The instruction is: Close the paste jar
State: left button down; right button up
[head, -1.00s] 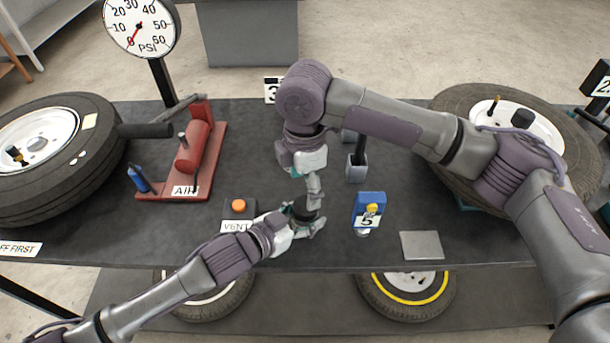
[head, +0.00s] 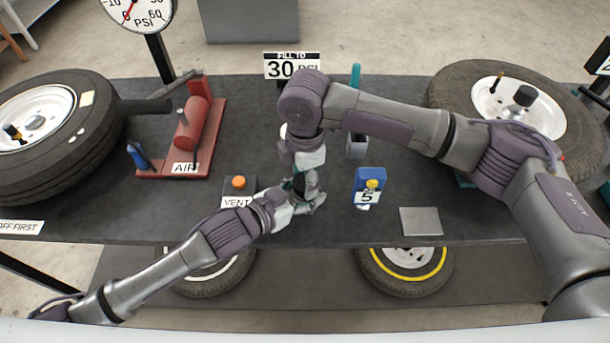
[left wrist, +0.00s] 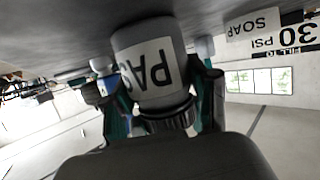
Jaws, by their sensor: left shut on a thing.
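The paste jar (left wrist: 155,65) is a pale grey cylinder with a white label reading "PAS", seen upside down in the left wrist view. My left gripper (left wrist: 165,100) is shut around it, one finger on each side. A dark ribbed band (left wrist: 170,119) shows at the jar's top end; I cannot tell whether it is a lid or the neck. In the head view my left gripper (head: 303,201) is low over the table's front middle, the jar mostly hidden. My right gripper (head: 305,178) points down directly above it; its fingertips overlap the left gripper, so their opening is unclear.
A blue holder marked 5 (head: 369,188) and a grey plate (head: 421,221) stand to the right. The VENT button box (head: 239,187) is at the left.

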jog(key=c, duration=0.4)
jog(key=m, duration=0.6)
jog(key=shift+c, duration=0.2)
jog(key=m, duration=0.5)
jog(key=o, duration=1.4)
jog(key=shift+c, duration=0.2)
jog(key=shift+r, duration=0.1)
notch_tip(320, 180, up, 12)
